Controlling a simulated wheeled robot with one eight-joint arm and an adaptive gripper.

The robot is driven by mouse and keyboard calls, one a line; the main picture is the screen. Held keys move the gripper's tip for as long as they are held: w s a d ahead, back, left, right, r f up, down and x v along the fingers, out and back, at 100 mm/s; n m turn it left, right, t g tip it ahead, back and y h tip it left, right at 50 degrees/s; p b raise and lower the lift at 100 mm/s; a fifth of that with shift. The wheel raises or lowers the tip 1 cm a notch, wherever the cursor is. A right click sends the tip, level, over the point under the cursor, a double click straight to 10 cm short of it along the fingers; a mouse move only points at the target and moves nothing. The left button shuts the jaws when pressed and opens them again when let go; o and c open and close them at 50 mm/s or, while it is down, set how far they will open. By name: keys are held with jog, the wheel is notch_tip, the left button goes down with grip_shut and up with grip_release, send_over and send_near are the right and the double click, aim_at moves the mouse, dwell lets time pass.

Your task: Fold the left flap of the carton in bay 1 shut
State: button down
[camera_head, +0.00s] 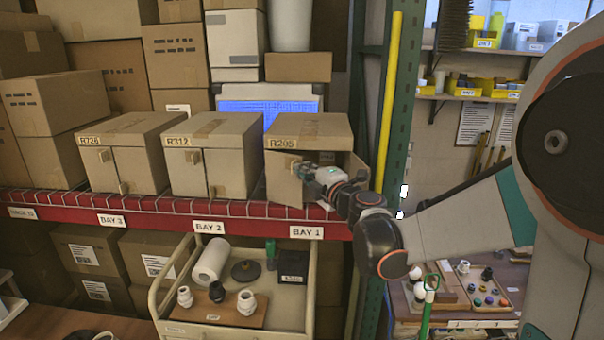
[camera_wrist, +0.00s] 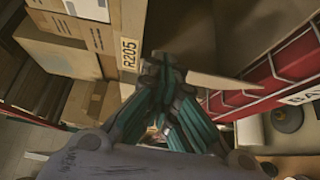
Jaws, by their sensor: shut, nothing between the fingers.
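The carton in bay 1 (camera_head: 312,130), labelled R205, stands on the red-edged shelf with its front partly open and a dark inside. Its left flap (camera_head: 281,185) is a tan panel with a small tab (camera_head: 290,164) at the front left; its exact angle is hard to tell. The right flap (camera_head: 355,172) stands outward, partly behind my gripper. My gripper (camera_head: 306,172) is shut and empty in front of the opening, close to the left flap's free edge. In the wrist view my gripper (camera_wrist: 165,68) is beside the R205 label (camera_wrist: 128,55). Contact cannot be told.
Closed cartons R312 (camera_head: 212,128) and R726 (camera_head: 128,130) stand to the left on the same shelf (camera_head: 170,205). A cart (camera_head: 160,300) with fittings and a paper roll stands below. A green rack post (camera_head: 398,120) with a yellow strip rises just right of the carton.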

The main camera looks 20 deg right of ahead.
jog(key=shift+w+d, duration=0.35)
jog(key=shift+d, duration=0.05)
dwell(0.8)
jog(key=shift+a, duration=0.1)
dwell(0.4)
